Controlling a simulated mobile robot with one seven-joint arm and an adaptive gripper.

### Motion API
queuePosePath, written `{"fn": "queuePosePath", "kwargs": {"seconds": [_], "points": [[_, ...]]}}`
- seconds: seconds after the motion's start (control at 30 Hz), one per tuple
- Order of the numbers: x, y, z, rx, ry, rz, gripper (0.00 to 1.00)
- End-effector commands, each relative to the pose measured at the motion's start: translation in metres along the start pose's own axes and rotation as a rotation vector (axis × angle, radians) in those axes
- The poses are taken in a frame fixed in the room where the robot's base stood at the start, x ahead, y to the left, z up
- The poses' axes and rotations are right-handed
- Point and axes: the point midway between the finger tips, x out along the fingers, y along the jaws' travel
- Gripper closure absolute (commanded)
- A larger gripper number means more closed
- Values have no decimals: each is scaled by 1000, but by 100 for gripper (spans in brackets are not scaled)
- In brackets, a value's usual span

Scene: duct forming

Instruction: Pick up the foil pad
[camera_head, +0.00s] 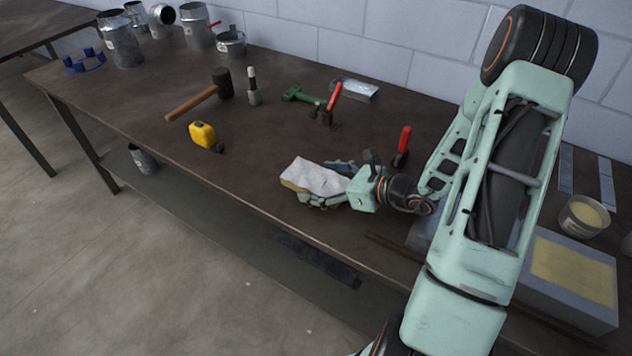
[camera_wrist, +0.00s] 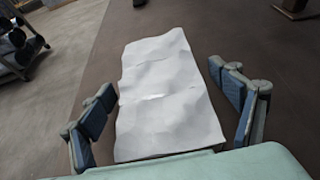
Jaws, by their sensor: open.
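The foil pad is a crumpled, pale silvery sheet (camera_head: 318,177) near the front edge of the workbench, and a yellowish side edge shows below it. In the wrist view the foil pad (camera_wrist: 168,95) lies lengthwise between the two blue-padded fingers. My gripper (camera_head: 325,183) is open around it, with one finger on each side. In the wrist view my gripper (camera_wrist: 170,110) shows a small gap on the right and the left finger close beside the pad's edge. I cannot tell whether either finger touches it.
On the workbench (camera_head: 260,140) stand a yellow tape measure (camera_head: 203,135), a mallet (camera_head: 200,101), green-handled snips (camera_head: 300,96) and red-handled tools (camera_head: 403,142). Metal duct pieces (camera_head: 122,40) are at the back left. A box with a yellow top (camera_head: 572,272) and a tub (camera_head: 584,219) stand at right.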

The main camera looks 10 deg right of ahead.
Motion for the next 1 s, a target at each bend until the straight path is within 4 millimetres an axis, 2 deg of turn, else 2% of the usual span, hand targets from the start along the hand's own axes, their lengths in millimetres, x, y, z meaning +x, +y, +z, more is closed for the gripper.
{"fn": "queuePosePath", "kwargs": {"seconds": [0.07, 0.5, 0.77, 1.0], "points": [[0, 0, 0, 0, 0, 0, 16], [0, 0, 0, -1, 0, 0, 61], [-1, 0, 2, -1, 0, 0, 61], [-7, 0, 16, -3, -1, -1, 61]]}}
